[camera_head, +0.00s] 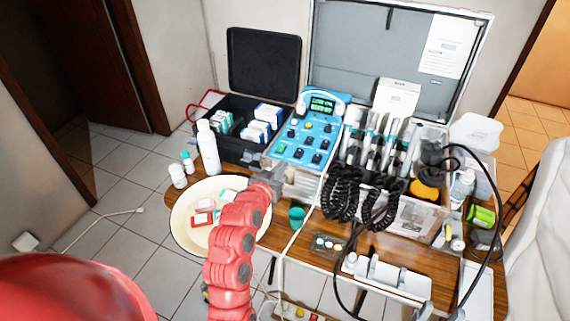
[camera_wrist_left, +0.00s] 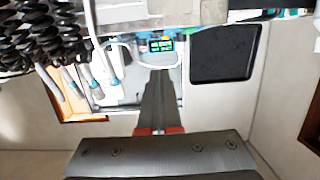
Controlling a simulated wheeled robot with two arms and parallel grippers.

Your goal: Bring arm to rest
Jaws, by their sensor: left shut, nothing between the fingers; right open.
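My left arm is red and reaches up from the bottom middle of the head view. Its grey left gripper (camera_head: 268,183) is over the right rim of a cream basin (camera_head: 183,235), just in front of a blue control unit (camera_head: 305,135). In the left wrist view the left gripper (camera_wrist_left: 162,75) has its fingers together with nothing between them, pointing towards the unit's green display (camera_wrist_left: 161,46). That view appears upside down. I cannot tell whether the gripper touches the unit. My right gripper is in neither view.
The basin holds small packs. A wooden table (camera_head: 400,252) carries an open case (camera_head: 380,45) with coiled black hoses (camera_head: 342,195), a teal cup (camera_head: 297,214) and a white bottle (camera_head: 208,147). A black cable loops at the right. Tiled floor (camera_head: 100,235) is open at the left.

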